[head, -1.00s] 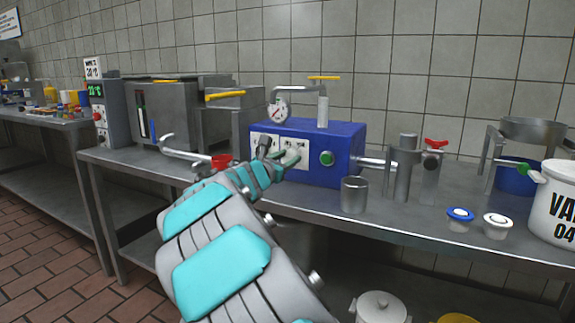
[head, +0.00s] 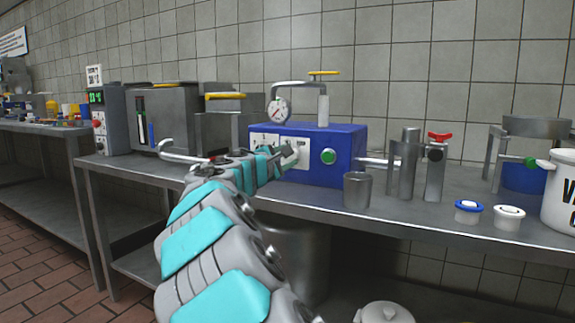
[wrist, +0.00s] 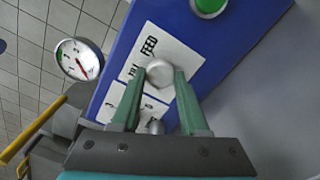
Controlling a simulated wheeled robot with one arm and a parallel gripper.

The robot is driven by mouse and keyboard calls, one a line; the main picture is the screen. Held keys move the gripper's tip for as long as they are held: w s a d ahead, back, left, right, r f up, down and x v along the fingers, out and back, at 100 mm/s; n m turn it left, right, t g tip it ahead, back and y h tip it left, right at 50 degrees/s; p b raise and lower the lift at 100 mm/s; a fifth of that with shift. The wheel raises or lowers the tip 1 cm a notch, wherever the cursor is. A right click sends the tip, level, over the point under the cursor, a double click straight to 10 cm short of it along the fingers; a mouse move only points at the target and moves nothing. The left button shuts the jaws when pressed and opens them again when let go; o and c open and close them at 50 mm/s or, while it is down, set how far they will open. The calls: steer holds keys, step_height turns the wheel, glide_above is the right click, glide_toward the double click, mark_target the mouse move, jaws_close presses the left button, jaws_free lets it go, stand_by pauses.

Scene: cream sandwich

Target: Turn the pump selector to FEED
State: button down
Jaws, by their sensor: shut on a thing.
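The blue pump box (head: 340,148) stands on the steel table, with a white label plate (wrist: 183,52) on its front. In the wrist view, a round silver selector knob (wrist: 160,73) sits on the plate next to the word FEED. A second word left of it, partly covered by a finger, looks like FILL. My gripper (wrist: 158,78) has its green fingers on both sides of this knob, shut on it. In the head view my gripper (head: 288,157) is at the front plate and hides the knob. Which way the selector points I cannot tell.
A green button (head: 328,156) is right of the plate. A pressure gauge (head: 278,111) and a yellow-handled valve (head: 323,73) rise above the box. A steel cup (head: 357,190) stands in front. Another silver knob (wrist: 155,127) is lower on the plate.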

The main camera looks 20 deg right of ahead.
steer(key=shift+f+m+b, duration=0.15)
steer(key=shift+m+b, duration=0.2)
steer(key=shift+m, duration=0.25)
steer(key=shift+c, duration=2.1)
jaws_free()
steer(key=v, duration=0.6)
steer(key=shift+s+a+p, duration=0.2)
steer(key=shift+a+p, duration=0.15)
steer(key=shift+s+a, duration=0.35)
steer(key=shift+a, duration=0.05)
